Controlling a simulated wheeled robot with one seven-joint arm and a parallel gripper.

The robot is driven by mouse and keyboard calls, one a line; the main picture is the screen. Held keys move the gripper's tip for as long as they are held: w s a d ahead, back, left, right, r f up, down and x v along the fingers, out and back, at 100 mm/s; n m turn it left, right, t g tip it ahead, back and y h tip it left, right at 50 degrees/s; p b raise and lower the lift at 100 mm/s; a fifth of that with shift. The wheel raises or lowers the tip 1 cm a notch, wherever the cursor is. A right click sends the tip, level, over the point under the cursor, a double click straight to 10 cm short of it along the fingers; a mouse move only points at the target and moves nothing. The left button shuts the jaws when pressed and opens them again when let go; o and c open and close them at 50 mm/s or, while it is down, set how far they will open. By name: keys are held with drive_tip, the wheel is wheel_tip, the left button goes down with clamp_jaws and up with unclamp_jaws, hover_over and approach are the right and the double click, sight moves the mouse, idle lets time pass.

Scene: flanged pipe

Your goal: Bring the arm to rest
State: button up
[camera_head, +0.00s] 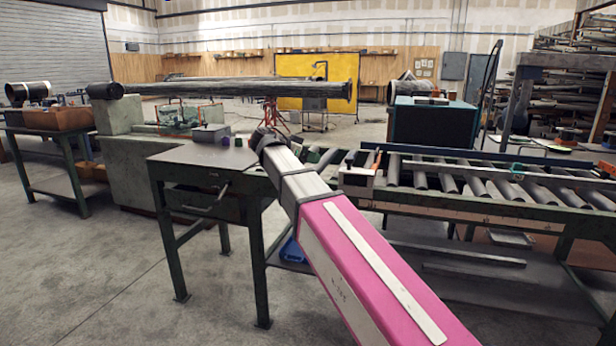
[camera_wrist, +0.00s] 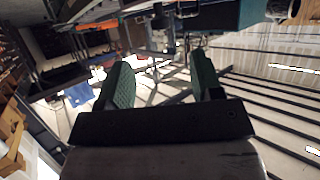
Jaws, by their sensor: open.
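My gripper (camera_wrist: 162,78) shows in the wrist view with its two green fingers well apart and nothing between them. In the head view my pink and grey arm reaches from the lower right up to the right edge of a small work table (camera_head: 200,155); the fingers cannot be made out there. The long dark flanged pipe (camera_head: 240,89) lies level behind the table, its left part over a grey-green machine (camera_head: 145,170) and its flange at the right end. My arm appears apart from the pipe.
A roller conveyor (camera_head: 480,185) stands to the right of the arm, with a dark teal box (camera_head: 434,122) behind it. A bench (camera_head: 50,130) with brown bins is at far left. A small grey box (camera_head: 210,133) sits on the table. The floor at front left is clear.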

drive_tip(key=s+d+f+n+g+y, duration=0.15)
drive_tip(key=d+f, duration=0.25)
drive_tip(key=f, duration=0.4)
drive_tip(key=s+d+f+n+g+y, duration=0.1)
drive_tip(key=s+d+f+n+y, duration=0.2)
drive_tip(key=f, duration=0.6)
drive_tip(key=d+f+n+g+y, duration=0.1)
drive_tip(key=d+f+n, duration=0.2)
drive_tip(key=d+f, duration=0.35)
drive_tip(key=s+d+f+n+g+y, duration=0.1)
drive_tip(key=s+d+f+n+y, duration=0.1)
drive_tip(key=s+f, duration=0.5)
drive_tip(key=s+d+f+n+g+y, duration=0.1)
drive_tip(key=s+d+f+n+y, duration=0.1)
drive_tip(key=s+f, duration=0.6)
wheel_tip(320, 180, down, 7)
drive_tip(key=shift+d+r+n+y, duration=0.3)
drive_tip(key=shift+d+y, duration=0.4)
drive_tip(key=shift+y, duration=0.55)
drive_tip(key=shift+f+g, duration=0.1)
drive_tip(key=shift+g, duration=0.15)
